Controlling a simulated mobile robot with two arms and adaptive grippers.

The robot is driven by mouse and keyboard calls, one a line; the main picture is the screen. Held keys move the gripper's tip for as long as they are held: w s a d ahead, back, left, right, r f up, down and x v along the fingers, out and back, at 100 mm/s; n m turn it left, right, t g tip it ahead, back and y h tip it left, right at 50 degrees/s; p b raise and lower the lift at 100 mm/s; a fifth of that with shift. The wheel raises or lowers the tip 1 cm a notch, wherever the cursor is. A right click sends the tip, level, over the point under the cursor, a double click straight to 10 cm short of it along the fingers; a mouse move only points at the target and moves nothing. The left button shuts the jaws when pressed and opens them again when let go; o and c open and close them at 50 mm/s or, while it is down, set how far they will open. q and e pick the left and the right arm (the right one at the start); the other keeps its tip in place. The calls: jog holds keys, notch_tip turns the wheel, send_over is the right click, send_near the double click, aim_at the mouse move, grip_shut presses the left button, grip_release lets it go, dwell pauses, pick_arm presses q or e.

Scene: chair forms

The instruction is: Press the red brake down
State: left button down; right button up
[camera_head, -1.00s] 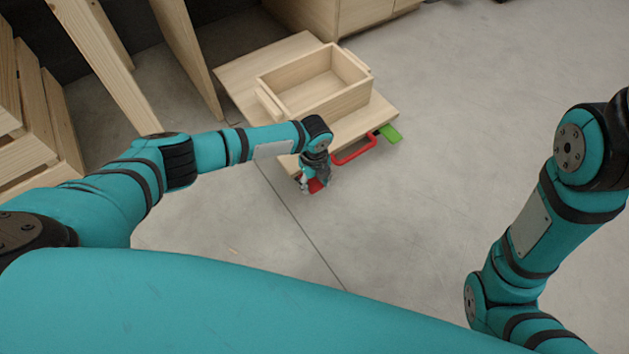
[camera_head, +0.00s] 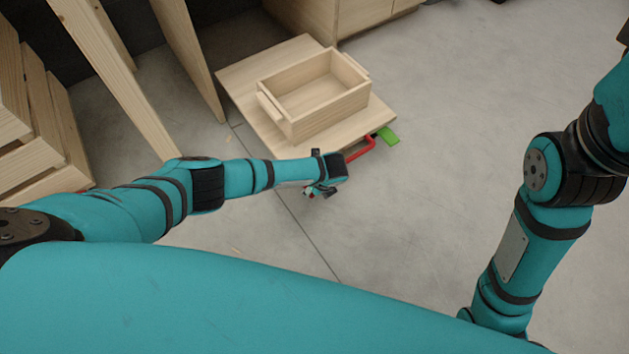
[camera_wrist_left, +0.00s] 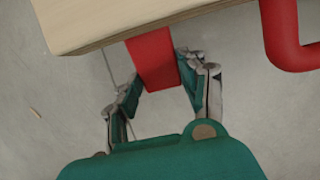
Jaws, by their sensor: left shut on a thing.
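The red brake is a flat red tab (camera_wrist_left: 152,58) sticking out from under the edge of a wooden platform (camera_head: 245,72). In the left wrist view it sits between the two fingertips of my left gripper (camera_wrist_left: 165,82), which is shut on it. In the head view my left gripper (camera_head: 318,190) is at the platform's near corner, and the wrist and fingers hide most of the brake. The platform also shows at the top of the left wrist view (camera_wrist_left: 125,18). My right gripper is out of view.
A red loop handle (camera_head: 364,149) and a green tab (camera_head: 387,136) stick out beside the platform. A wooden box (camera_head: 300,122) stands on the platform. Wooden slats (camera_head: 40,110) and a panel (camera_head: 187,60) are at the left. The grey floor right of the platform is clear.

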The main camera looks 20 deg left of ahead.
pick_arm(q)
jog(key=shift+a+f+t+y, duration=0.15)
jog(key=shift+f+t+y, duration=0.25)
jog(key=shift+f+y, duration=0.1)
jog(key=c, duration=0.7)
grip_release()
jog(key=shift+r, duration=0.1)
jog(key=v, duration=1.2)
jog(key=shift+w, duration=0.1)
